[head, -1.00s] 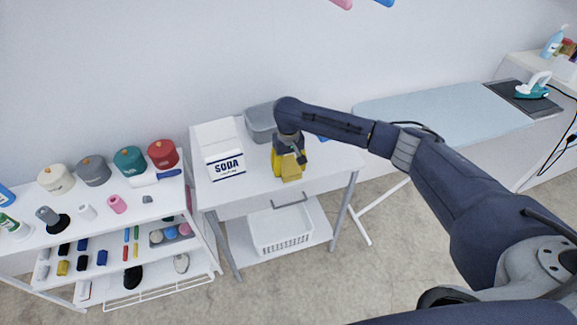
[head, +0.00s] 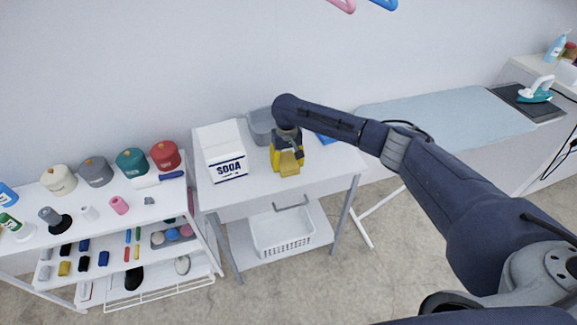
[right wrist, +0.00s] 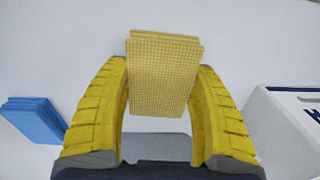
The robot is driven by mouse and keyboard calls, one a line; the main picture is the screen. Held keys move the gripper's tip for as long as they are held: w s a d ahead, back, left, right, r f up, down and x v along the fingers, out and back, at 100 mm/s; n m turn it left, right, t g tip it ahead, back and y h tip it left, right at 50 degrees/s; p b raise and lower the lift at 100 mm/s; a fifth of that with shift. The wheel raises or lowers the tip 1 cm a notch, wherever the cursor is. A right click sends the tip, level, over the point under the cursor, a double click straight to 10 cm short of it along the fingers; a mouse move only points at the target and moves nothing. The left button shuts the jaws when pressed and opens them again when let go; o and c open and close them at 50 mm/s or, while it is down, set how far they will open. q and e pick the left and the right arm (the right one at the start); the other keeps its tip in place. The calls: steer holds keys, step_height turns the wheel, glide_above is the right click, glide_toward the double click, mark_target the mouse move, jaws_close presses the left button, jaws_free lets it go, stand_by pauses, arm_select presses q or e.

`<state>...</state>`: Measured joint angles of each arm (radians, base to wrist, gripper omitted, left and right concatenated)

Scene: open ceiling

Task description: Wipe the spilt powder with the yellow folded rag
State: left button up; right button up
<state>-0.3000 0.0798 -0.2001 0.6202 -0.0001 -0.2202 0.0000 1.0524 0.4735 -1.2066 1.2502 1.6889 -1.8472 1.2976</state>
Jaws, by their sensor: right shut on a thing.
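My right gripper (head: 286,157) is shut on the yellow folded rag (head: 290,165) over the white table (head: 322,175), just right of the SODA box (head: 225,152). In the right wrist view the rag (right wrist: 165,80) sits between the two yellow fingers, its waffle-textured face showing. I cannot tell whether the rag touches the tabletop. The spilt powder cannot be made out on the white surface. My left gripper is not in view.
A grey bin (head: 262,123) stands behind the gripper. A blue folded cloth (right wrist: 36,120) lies on the table, partly hidden by my arm in the head view. A shelf rack (head: 150,205) stands left and an ironing board (head: 440,118) right. The tabletop's front right is clear.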

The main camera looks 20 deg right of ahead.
mark_target(291, 169)
steer(key=shift+w+f, duration=0.1)
steer(key=shift+w, duration=4)
steer(key=shift+s+f, duration=0.15)
steer(key=shift+s, duration=0.95)
steer(key=shift+s+r, duration=0.15)
steer(key=shift+s, duration=1.3)
steer(key=shift+s+r, duration=0.1)
steer(key=shift+s, duration=1.35)
steer(key=shift+s+f, duration=0.2)
steer(key=shift+s, duration=1.85)
steer(key=shift+r, duration=3.05)
